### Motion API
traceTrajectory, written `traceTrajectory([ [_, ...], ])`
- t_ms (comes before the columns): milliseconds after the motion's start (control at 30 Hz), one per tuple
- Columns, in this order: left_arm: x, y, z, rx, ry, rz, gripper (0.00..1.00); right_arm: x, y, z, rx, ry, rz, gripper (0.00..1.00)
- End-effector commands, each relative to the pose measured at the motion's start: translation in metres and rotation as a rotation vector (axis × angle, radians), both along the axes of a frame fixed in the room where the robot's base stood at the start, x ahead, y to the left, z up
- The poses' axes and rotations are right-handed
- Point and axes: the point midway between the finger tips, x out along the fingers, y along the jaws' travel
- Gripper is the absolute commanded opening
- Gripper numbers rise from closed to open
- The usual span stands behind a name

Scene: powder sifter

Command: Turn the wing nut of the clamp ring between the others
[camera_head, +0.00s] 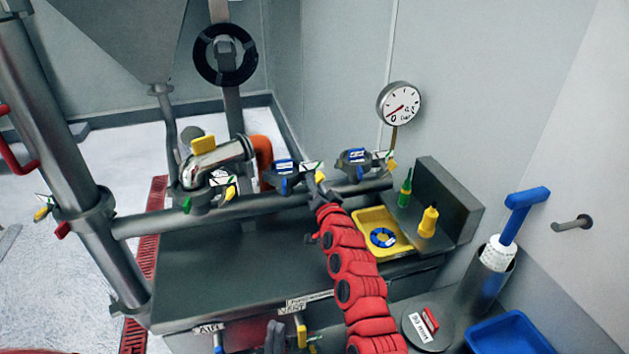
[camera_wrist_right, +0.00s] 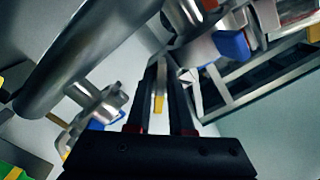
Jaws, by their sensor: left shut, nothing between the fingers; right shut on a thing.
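Three clamp rings sit along the grey horizontal pipe (camera_head: 255,203). The middle clamp ring (camera_head: 285,175) has blue tabs and a white-and-green tag. My right gripper (camera_head: 319,180) is at its right side, at the end of the red arm. In the right wrist view its two dark fingers (camera_wrist_right: 160,66) are shut on a small metal piece, apparently the wing nut, partly hidden by the fingers. A yellow tip (camera_wrist_right: 158,104) shows between the fingers.
The left clamp ring (camera_head: 202,193) has green and yellow tabs; the right one (camera_head: 358,162) has blue and yellow. A yellow tray (camera_head: 371,219) holds a blue ring. Green and yellow bottles stand beside it. A gauge (camera_head: 399,103) is behind.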

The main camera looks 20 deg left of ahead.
Motion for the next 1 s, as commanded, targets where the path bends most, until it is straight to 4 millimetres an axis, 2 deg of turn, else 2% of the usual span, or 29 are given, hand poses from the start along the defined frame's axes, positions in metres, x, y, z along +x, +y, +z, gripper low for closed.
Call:
traceTrajectory([
  [467, 0.0000, 0.0001, 0.0010, 0.000, 0.000, 0.000, 0.00, 0.0002, -0.0003, 0.0005, 0.012, 0.007, -0.001, 0.00],
  [500, 0.0001, 0.0000, 0.0010, 0.000, 0.000, 0.000, 0.00, 0.0001, -0.0002, 0.0004, 0.012, 0.007, -0.001, 0.23],
  [600, 0.0000, 0.0000, 0.0011, 0.000, 0.000, 0.000, 0.00, 0.0001, -0.0002, 0.0004, 0.012, 0.007, -0.001, 0.41],
  [1000, 0.0000, 0.0000, 0.0005, 0.000, 0.000, 0.000, 0.00, -0.0025, -0.0011, 0.0002, 0.012, 0.007, 0.001, 0.41],
])
